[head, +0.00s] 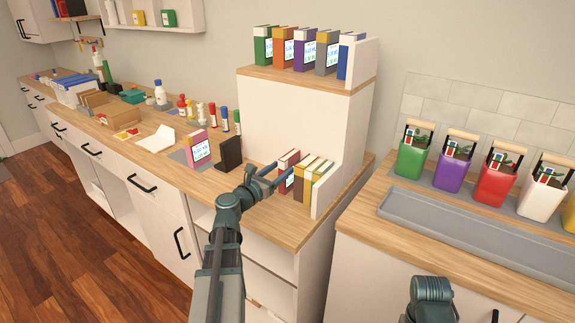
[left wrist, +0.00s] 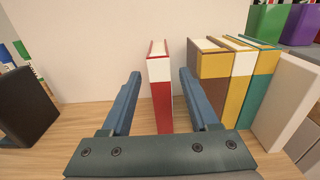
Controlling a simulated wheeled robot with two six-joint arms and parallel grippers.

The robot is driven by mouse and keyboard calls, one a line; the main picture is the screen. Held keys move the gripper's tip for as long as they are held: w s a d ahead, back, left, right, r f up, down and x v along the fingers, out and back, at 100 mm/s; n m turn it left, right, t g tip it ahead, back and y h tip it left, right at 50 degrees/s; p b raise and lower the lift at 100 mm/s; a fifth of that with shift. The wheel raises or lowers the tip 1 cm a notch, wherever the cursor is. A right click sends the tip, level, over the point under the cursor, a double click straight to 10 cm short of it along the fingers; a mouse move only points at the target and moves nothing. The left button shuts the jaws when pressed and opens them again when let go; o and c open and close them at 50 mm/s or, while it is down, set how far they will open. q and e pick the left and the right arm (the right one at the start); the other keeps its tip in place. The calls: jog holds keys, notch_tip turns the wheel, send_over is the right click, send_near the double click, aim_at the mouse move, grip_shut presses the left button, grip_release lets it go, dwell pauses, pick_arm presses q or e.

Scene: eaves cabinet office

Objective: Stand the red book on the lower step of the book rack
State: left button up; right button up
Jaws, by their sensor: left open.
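The red book (head: 289,160) stands upright on the wooden lower step (head: 262,207) of the book rack, left of the other books there and apart from them. My left gripper (head: 280,174) is open at the book. In the left wrist view the red book (left wrist: 160,88) stands between the two spread fingers (left wrist: 160,74), with a visible gap to each. The book's base seems to rest on the wood, though the gripper body hides its nearest part. Of my right arm only a rounded link shows at the lower right; its gripper is out of view.
Brown and yellow books (left wrist: 210,75) stand to the right, against a white end panel (left wrist: 285,100). A black bookend (head: 229,153) and a pink book (head: 196,149) are to the left. Several books stand on the upper step (head: 300,83). Coloured bins stand at the right.

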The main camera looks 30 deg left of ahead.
pick_arm(q)
jog(key=s, duration=0.6)
jog(key=shift+s+a, duration=0.2)
jog(key=shift+s, duration=0.15)
